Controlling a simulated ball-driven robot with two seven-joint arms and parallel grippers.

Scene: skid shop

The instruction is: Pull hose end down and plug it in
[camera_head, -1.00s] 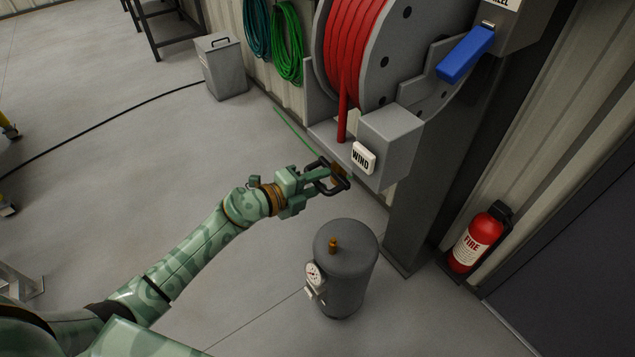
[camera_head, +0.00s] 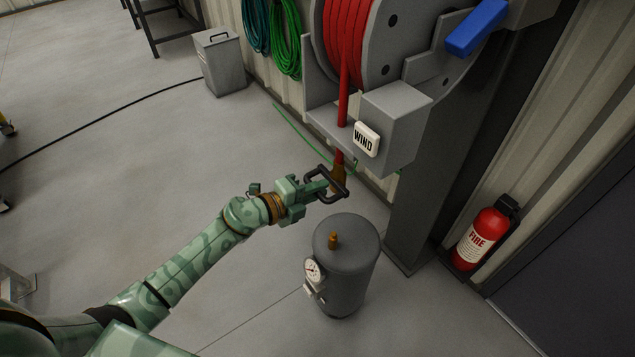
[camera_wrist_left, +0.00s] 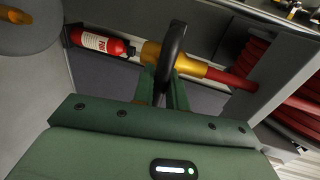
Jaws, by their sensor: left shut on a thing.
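The red hose (camera_head: 343,98) runs down from the reel and passes below the grey bracket. Its brass-coloured end (camera_head: 339,175) has a black loop handle (camera_head: 341,194). My left gripper (camera_head: 318,190) is shut on the handle. In the left wrist view the black handle (camera_wrist_left: 171,52) stands between my fingers, with the brass end (camera_wrist_left: 190,65) and red hose (camera_wrist_left: 232,79) behind it. The grey tank (camera_head: 346,273) stands on the floor below, with a brass fitting (camera_head: 333,240) on top. The hose end is above the tank, apart from the fitting. My right gripper is not in view.
A box with a WIND button (camera_head: 366,139) and a blue lever (camera_head: 475,28) are on the reel stand. A gauge (camera_head: 314,271) is on the tank's side. A fire extinguisher (camera_head: 480,238) stands at the right. Floor (camera_head: 150,170) at the left is mostly clear.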

